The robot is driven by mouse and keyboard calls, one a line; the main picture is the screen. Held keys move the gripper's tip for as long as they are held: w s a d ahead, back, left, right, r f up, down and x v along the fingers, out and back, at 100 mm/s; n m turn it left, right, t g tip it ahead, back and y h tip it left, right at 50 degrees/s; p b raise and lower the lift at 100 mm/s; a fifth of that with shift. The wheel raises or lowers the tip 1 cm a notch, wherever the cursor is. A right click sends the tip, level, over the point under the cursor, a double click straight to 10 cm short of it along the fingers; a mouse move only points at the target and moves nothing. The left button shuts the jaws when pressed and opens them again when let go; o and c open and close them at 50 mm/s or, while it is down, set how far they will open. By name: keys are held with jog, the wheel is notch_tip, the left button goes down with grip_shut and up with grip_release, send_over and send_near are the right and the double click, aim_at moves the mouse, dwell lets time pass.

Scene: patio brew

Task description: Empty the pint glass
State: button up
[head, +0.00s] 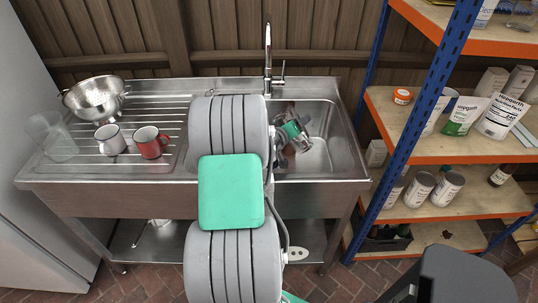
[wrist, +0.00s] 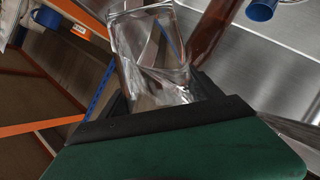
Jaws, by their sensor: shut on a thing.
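The clear pint glass (wrist: 152,55) is between the jaws of my gripper (wrist: 150,108) in the wrist view and looks tilted. I see no clear sign of liquid in it, but reflections make its inside hard to read. In the head view my gripper (head: 299,140) is over the right part of the steel sink basin (head: 318,160), below the tap (head: 268,60). My arm hides the basin's left side, and the glass is hard to make out there.
On the drainboard (head: 95,165) stand a colander (head: 95,98), a white mug (head: 111,139), a red mug (head: 150,142) and clear glassware (head: 52,138). A shelf rack with a blue post (head: 412,130) stands close to the sink's right, holding pouches and cans.

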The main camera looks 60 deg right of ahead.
jog(key=shift+n+g+p, duration=0.3)
jog(key=shift+n+p, duration=0.4)
jog(key=shift+p, duration=0.05)
jog(key=shift+s+f+n+g, duration=0.1)
jog(key=shift+f+n+g, duration=0.45)
jog(key=shift+f, duration=0.7)
jog(key=shift+r+n, duration=0.15)
jog(key=shift+n, duration=0.1)
jog(key=shift+f+n+g+y, duration=0.25)
jog(key=shift+n+y, duration=0.05)
jog(key=shift+n, duration=0.1)
jog(key=shift+w+d+f+n, duration=0.1)
jog(key=shift+w+f+n, duration=0.35)
jog(key=shift+f, duration=0.2)
jog(key=shift+f+g, duration=0.15)
jog(key=shift+g, duration=0.15)
